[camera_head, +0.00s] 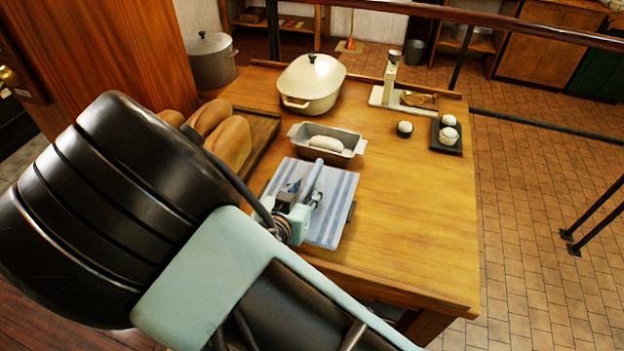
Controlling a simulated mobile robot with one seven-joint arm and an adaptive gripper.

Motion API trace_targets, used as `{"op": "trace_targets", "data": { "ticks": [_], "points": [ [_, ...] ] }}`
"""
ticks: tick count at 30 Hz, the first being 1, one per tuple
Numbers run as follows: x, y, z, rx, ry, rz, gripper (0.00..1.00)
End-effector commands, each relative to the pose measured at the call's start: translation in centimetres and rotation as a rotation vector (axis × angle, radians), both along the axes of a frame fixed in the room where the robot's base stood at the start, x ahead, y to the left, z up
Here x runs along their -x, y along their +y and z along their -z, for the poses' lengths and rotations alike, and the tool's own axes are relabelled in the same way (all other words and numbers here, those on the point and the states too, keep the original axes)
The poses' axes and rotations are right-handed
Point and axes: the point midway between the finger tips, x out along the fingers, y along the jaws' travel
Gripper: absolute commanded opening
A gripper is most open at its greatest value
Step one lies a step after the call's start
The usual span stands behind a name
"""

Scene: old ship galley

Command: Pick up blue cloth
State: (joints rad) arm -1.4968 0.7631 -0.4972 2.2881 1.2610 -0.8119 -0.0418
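A blue-and-white striped cloth (339,207) lies spread out near the left front part of the wooden table. A dark edge shows beneath its right side, perhaps a board or tray. My gripper (308,196) is over the left middle of the cloth, in front of part of it. It is small and partly covered by my own arm, so I cannot tell whether its fingers are open or touch the cloth.
On the table (420,220), a loaf pan with pale dough (338,133) stands just behind the cloth. Bread loaves (226,141) lie on a board to the left. A cream lidded pot (311,82), a scale (390,88) and a dark egg tray (447,148) stand farther back. The table's right front is clear.

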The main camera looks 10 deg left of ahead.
Motion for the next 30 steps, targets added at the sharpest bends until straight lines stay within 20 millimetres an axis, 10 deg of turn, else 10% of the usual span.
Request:
{"op": "trace_targets", "data": {
  "ticks": [9, 18, 30],
  "points": [
    [-0.51, -0.01, 0.25, -0.001, 0.001, -0.001, 0.30],
    [-0.50, 0.00, 0.24, 0.000, 0.001, -0.001, 0.00],
    [-0.58, -0.02, 0.14, -0.001, 0.000, -0.001, 0.00]
  ]
}}
